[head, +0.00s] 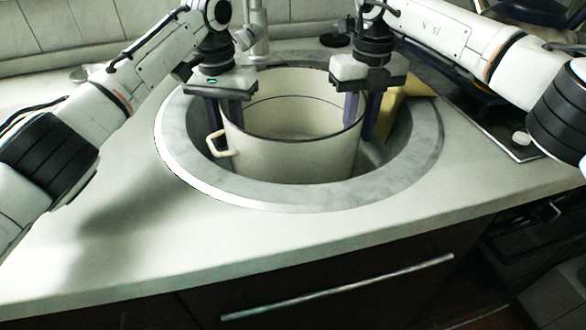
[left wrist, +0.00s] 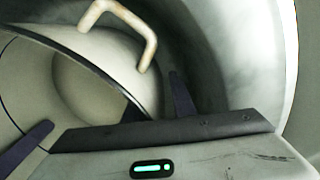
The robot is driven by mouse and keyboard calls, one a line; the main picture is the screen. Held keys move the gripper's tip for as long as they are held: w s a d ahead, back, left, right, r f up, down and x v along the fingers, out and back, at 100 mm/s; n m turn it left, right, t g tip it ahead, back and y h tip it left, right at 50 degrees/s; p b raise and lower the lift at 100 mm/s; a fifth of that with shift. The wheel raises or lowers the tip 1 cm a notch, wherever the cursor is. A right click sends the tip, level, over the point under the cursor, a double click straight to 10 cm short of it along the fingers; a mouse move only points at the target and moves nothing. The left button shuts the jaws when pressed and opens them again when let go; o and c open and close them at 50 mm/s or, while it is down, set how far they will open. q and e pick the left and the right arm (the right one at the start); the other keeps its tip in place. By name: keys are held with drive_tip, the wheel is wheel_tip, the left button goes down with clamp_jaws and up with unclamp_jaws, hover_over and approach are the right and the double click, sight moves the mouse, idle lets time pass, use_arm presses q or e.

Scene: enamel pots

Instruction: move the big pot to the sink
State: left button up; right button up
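The big cream enamel pot (head: 295,158) stands upright inside the round sink (head: 300,198), its rim above the sink's edge. Its left handle (head: 219,145) also shows in the left wrist view (left wrist: 145,35). My left gripper (head: 223,122) is open at the pot's left side, one finger inside the rim and one outside. In the left wrist view its fingers (left wrist: 105,120) are wide apart with the pot wall (left wrist: 120,75) between them. My right gripper (head: 364,115) straddles the right rim, fingers apart and pointing down. The right handle is hidden.
A faucet (head: 258,28) stands behind the sink. A yellowish object (head: 405,90) lies at the sink's right rim. A dark hob (head: 500,125) is set in the counter at right. The counter (head: 130,225) in front and left is clear.

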use_arm(q)
wheel_tip(320, 180, up, 12)
drive_tip(key=shift+f, duration=0.15)
drive_tip(key=shift+a, duration=0.1)
use_arm(e)
approach(364, 95)
wheel_tip(364, 95, down, 5)
drive_tip(key=shift+f, duration=0.15)
drive_tip(key=shift+a, duration=0.1)
